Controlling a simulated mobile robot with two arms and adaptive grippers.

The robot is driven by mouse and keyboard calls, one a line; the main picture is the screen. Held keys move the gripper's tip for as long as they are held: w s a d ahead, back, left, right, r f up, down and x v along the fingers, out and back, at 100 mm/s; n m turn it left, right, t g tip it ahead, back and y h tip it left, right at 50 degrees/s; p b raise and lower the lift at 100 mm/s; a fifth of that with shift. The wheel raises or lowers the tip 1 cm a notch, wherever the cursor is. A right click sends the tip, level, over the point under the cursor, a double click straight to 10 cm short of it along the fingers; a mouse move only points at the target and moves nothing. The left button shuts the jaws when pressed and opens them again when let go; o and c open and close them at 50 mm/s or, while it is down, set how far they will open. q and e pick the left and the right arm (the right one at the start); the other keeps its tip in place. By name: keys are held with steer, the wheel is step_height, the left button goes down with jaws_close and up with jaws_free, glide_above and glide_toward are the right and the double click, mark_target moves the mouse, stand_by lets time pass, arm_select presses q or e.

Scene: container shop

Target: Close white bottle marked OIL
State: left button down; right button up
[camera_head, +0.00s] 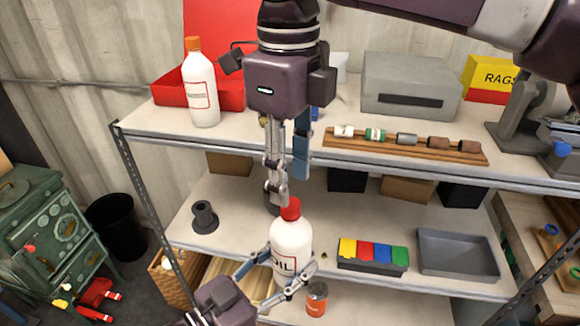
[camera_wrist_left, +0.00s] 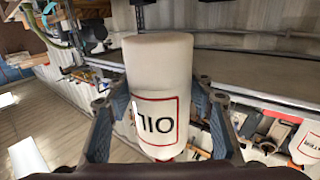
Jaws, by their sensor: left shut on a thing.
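The white bottle marked OIL (camera_head: 292,240) stands roughly upright in front of the middle shelf, with a red cap (camera_head: 290,210) at its top. My left gripper (camera_head: 283,277) is shut around the bottle's lower body. In the left wrist view the bottle (camera_wrist_left: 158,75) sits between both fingers, its label upside down. My right gripper (camera_head: 287,192) points down from above, with one fingertip beside or against the cap. Whether it grips the cap is unclear. I cannot tell how firmly the cap sits on the neck.
A white bottle with an orange cap (camera_head: 201,92) stands on the top shelf beside a red box. A wooden rack with small cylinders (camera_head: 400,146) lies on the right. Colored blocks (camera_head: 373,252), a grey tray (camera_head: 456,254) and a dark spool (camera_head: 204,217) are on the middle shelf.

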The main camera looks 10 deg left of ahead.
mark_target(291, 203)
steer(key=r+n, duration=0.1)
steer(key=n, duration=0.2)
steer(key=shift+r+n, duration=0.35)
steer(key=shift+n, duration=0.05)
steer(key=n, duration=0.2)
steer(key=r+n, duration=0.1)
steer(key=n, duration=0.1)
steer(key=shift+r, duration=0.3)
steer(key=shift+f, duration=0.1)
steer(key=shift+f, duration=3.95)
jaws_close()
steer(key=shift+o, duration=0.4)
jaws_free()
steer(key=shift+r, duration=0.1)
